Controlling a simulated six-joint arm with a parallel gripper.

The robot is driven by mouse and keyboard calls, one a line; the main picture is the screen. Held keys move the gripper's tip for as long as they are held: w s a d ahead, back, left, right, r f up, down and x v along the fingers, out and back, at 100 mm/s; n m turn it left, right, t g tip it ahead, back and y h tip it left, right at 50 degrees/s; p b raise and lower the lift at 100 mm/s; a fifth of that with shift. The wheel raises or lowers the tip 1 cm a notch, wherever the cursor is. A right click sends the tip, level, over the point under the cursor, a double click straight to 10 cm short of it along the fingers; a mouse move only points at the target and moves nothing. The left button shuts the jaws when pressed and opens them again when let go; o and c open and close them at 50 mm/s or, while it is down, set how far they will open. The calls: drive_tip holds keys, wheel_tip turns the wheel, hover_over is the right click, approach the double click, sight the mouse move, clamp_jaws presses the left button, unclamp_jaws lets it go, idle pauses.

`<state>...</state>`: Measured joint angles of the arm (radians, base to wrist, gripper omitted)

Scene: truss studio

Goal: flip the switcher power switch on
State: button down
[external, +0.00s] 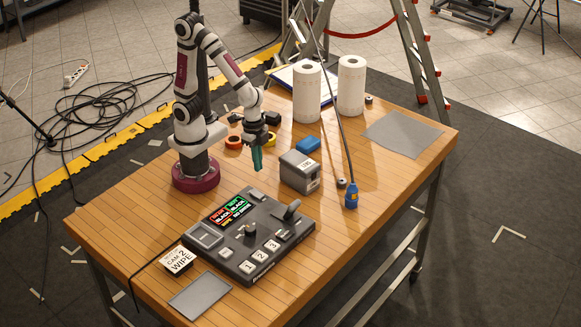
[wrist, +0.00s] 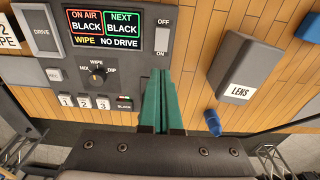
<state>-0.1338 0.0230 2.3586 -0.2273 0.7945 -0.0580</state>
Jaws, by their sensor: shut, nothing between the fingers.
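The switcher (external: 222,254) is a dark grey panel lying on the wooden table. Its screen (wrist: 103,28) is lit and reads ON AIR BLACK, NEXT BLACK, WIPE, NO DRIVE. The power switch (wrist: 161,39), between the OFF and ON labels, is a small grey part right of the screen; I cannot tell its position. It also shows small in the external view (external: 257,194). My gripper (external: 257,160) has teal fingers, shut and empty, pointing down beyond the panel's far edge. In the wrist view the fingertips (wrist: 159,72) appear just below the ON label, apart from the switch.
A grey LENS box (external: 300,173) stands right of my gripper. A lever (external: 291,211) rises from the panel's right side. A blue connector (external: 351,197) hangs on a cable at right. Paper rolls (external: 307,92) and tape rings (external: 234,142) stand farther back. The right front tabletop is clear.

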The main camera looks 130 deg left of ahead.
drive_tip(key=r, duration=0.4)
drive_tip(key=shift+w+r, duration=0.1)
drive_tip(key=shift+w, duration=0.15)
